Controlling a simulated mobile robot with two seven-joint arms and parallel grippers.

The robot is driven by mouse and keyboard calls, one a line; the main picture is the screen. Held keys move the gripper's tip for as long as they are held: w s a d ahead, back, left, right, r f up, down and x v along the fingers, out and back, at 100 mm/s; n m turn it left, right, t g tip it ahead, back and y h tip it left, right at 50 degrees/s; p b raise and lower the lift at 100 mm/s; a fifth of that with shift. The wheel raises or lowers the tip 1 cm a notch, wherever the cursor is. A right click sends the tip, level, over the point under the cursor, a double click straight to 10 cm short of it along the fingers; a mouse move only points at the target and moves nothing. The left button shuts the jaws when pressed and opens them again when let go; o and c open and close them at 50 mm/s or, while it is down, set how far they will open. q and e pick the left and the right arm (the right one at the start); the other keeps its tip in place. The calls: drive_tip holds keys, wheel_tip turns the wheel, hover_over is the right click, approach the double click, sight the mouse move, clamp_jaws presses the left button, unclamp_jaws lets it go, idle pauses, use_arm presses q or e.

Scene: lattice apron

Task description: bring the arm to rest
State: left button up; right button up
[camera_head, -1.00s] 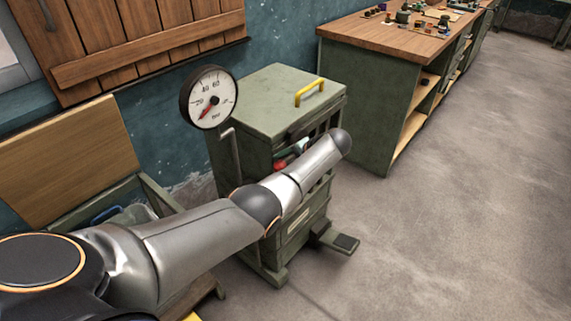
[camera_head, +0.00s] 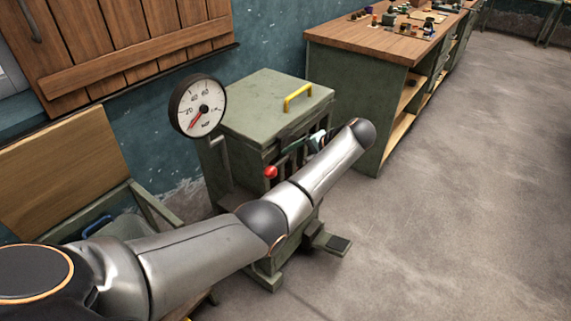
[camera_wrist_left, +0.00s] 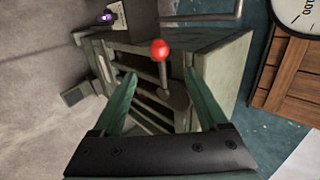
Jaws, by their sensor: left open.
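My left arm (camera_head: 215,245) reaches in from the left in the head view, in front of a green cabinet-like machine (camera_head: 275,105). My left gripper (camera_wrist_left: 160,74) is open and empty in the wrist view, its two green fingers spread toward the machine's slatted front. In the head view the gripper (camera_head: 317,141) is mostly hidden behind the arm's end. A red ball knob (camera_wrist_left: 159,50) on a lever lies just beyond the fingertips in the wrist view, apart from them. The knob (camera_head: 270,172) also shows left of the arm in the head view. My right gripper is not in view.
A round gauge (camera_head: 198,106) stands left of the machine, with a yellow handle (camera_head: 298,97) on the machine's lid. A pedal (camera_head: 337,244) juts out at its foot. A workbench (camera_head: 375,45) with small items stands behind. Open floor (camera_head: 460,200) lies right.

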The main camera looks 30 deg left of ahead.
use_arm(q)
drive_tip(key=shift+v, duration=1.15)
drive_tip(key=s+d+f+m+t+h, duration=0.1)
drive_tip(key=s+d+f+h, duration=0.15)
drive_tip(key=f, duration=0.55)
drive_tip(key=s+d+f+m+t+h, duration=0.15)
drive_tip(key=s+f, duration=0.25)
drive_tip(key=f, duration=0.4)
drive_tip(key=s+d+f+t+h, duration=0.2)
drive_tip(key=s+f, duration=0.2)
drive_tip(key=f, duration=0.4)
drive_tip(key=s+d+t+h, duration=0.2)
drive_tip(key=s+d, duration=0.1)
drive_tip(key=s, duration=0.6)
drive_tip(key=s+d+r+n+t+h, duration=0.1)
drive_tip(key=s+d+t+h, duration=0.1)
drive_tip(key=s, duration=0.8)
drive_tip(key=shift+s+d+r+h, duration=0.35)
drive_tip(key=shift+d+h, duration=0.35)
drive_tip(key=shift+d, duration=0.55)
drive_tip(key=shift+f+n, duration=0.1)
drive_tip(key=shift+n, duration=0.15)
